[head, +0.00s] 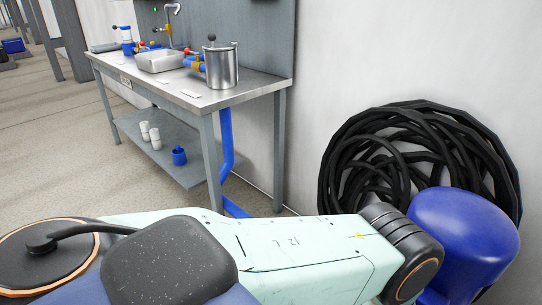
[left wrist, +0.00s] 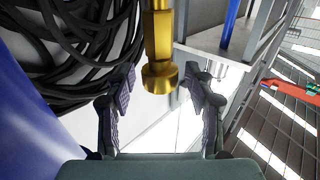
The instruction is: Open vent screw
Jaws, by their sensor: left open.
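A brass fitting (left wrist: 158,50) comes down from the top middle of the left wrist view, with a narrow stem, a faceted part and a wider rounded end. It could be the vent screw, but I cannot tell for sure. My left gripper (left wrist: 160,80) is open, with one dark padded finger on each side of the fitting's lower end. Neither finger appears to touch it. I cannot tell how deep the fitting sits between the fingers. Neither gripper shows in the head view, where my own pale green and black body parts fill the front.
A grey workbench (head: 190,95) with a steel pot (head: 221,68), a sink basin (head: 158,62) and a lower shelf (head: 165,158) stands at the back. A coil of black hose (head: 335,175) leans on the wall at right. Floor (head: 60,140) is clear at left.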

